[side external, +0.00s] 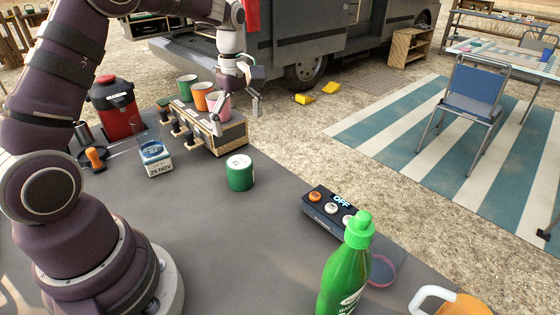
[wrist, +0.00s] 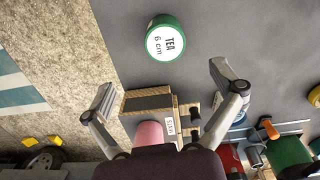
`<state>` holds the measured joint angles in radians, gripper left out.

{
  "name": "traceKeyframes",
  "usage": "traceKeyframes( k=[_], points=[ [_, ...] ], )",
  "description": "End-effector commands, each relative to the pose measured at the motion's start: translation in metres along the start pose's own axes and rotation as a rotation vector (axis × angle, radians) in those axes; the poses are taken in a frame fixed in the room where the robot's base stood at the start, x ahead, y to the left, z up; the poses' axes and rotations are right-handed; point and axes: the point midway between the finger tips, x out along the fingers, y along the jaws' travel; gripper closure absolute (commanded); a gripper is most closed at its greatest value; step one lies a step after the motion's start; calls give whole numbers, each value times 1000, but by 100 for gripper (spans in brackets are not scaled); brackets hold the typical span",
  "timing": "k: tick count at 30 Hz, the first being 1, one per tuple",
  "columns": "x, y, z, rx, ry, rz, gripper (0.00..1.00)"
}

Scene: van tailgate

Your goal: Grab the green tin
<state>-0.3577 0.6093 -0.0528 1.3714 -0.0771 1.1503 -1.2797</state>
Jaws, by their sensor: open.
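The green tin (side external: 239,174) stands upright on the grey table, near the middle of the side external view. It has a white lid label. My gripper (side external: 236,113) is open and empty. It is above the wooden rack at the table's far edge, behind the tin and apart from it. In the wrist view the two fingers of my gripper (wrist: 165,85) are spread wide.
A wooden rack (side external: 224,142) holds green, orange and pink cups under my gripper. A clear container (side external: 155,158) and a red cooler (side external: 118,108) stand left. A button box (side external: 328,207), a green bottle (side external: 345,270) and an orange mug (side external: 455,304) stand right. Table around the tin is clear.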

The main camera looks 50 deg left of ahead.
Motion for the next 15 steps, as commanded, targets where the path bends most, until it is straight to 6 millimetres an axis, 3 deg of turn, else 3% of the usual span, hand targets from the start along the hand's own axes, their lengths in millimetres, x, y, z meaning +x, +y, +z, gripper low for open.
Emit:
traceKeyframes(
  k=[15],
  points=[
    [88, -6, -8, -41, -5, -16, 7]
  ],
)
